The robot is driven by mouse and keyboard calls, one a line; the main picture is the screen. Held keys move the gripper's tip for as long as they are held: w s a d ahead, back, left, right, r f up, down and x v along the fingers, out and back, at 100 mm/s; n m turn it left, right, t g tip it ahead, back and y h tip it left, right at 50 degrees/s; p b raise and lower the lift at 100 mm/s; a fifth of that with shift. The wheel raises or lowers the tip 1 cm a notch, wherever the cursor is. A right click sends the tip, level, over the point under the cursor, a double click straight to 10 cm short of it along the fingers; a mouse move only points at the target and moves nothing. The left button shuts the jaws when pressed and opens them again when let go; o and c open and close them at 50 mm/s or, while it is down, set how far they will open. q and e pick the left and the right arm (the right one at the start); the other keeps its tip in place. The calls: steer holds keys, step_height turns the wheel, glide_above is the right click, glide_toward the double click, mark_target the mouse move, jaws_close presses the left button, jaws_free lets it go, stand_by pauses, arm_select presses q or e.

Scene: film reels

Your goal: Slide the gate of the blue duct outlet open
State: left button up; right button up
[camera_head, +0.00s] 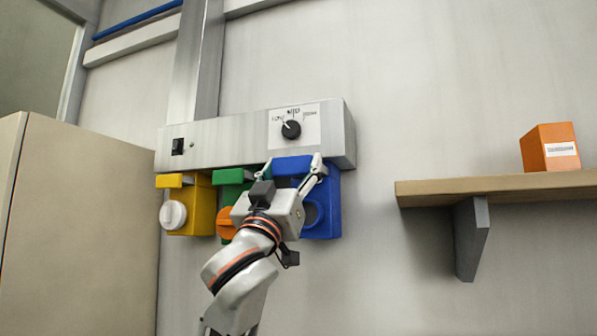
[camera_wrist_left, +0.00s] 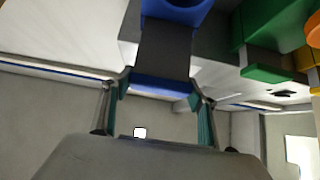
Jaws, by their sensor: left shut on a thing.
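The blue duct outlet (camera_head: 331,205) hangs under a grey wall box, rightmost of three outlets. Its round mouth is partly hidden by my left gripper (camera_head: 293,166). The gate's blue front edge (camera_head: 291,164) lies between my left fingers, which are shut on it. In the left wrist view, my left gripper (camera_wrist_left: 158,92) has a finger at each end of the blue gate edge (camera_wrist_left: 158,84). A dark grey plate (camera_wrist_left: 165,50) shows between that edge and the blue outlet body (camera_wrist_left: 176,10). I cannot tell how far the gate stands open. My right gripper is out of view.
A green outlet (camera_head: 229,177) with an orange cap (camera_head: 227,222) is close on the left, then a yellow outlet (camera_head: 204,200) with a white cap (camera_head: 173,214). The grey box (camera_head: 230,142) carries a black dial (camera_head: 291,129). A wooden shelf (camera_head: 490,187) holds an orange box (camera_head: 545,145).

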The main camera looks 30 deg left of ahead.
arm_select(q)
steer(key=shift+d+h, duration=0.1)
steer(key=shift+h, duration=0.2)
steer(key=shift+f, duration=0.1)
steer(key=o, duration=1.6)
steer(key=shift+s, duration=0.3)
steer(key=shift+w, duration=0.1)
steer(key=shift+f, duration=0.1)
steer(key=shift+v, duration=3.65)
